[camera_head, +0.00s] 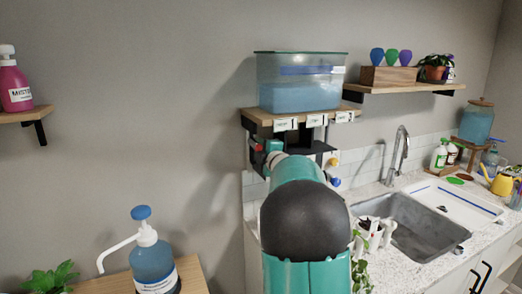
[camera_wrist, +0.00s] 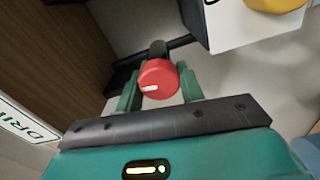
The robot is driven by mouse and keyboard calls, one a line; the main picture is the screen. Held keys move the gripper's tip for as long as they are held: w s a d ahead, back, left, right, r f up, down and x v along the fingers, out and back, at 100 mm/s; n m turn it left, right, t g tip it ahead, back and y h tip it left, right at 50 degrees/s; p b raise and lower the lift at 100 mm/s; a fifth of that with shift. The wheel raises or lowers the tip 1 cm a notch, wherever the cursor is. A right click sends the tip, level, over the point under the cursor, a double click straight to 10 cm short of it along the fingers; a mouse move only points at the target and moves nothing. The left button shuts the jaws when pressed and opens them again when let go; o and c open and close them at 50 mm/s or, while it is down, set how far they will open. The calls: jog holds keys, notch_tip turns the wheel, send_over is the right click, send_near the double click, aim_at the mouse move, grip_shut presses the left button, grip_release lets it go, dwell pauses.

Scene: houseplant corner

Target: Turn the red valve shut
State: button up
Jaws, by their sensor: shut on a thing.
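The red valve (camera_wrist: 160,76) is a round knob with a white mark on its face, in the middle of the wrist view. The mark lies near the left-lower part of the face, almost level in the picture. My gripper (camera_wrist: 158,86) has one teal finger on each side of the knob and is shut on it. In the head view a small red part of the valve (camera_head: 259,148) shows under the tank shelf, left of my gripper. My arm hides much of the area below it.
A clear tank (camera_head: 300,92) of blue water stands on a wooden shelf above the valves. A yellow knob (camera_head: 333,162) and a blue knob (camera_head: 335,182) are to the right. The sink (camera_head: 420,232) and counter are further right; a pump bottle (camera_head: 152,262) stands lower left.

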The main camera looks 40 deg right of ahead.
jog(key=shift+f+n, duration=0.1)
jog(key=shift+n, duration=0.6)
jog(key=o, duration=1)
jog(key=shift+c, duration=0.2)
jog(key=shift+s, duration=0.1)
jog(key=v, duration=1.3)
jog(key=shift+s+a, duration=0.15)
jog(key=shift+s, duration=0.15)
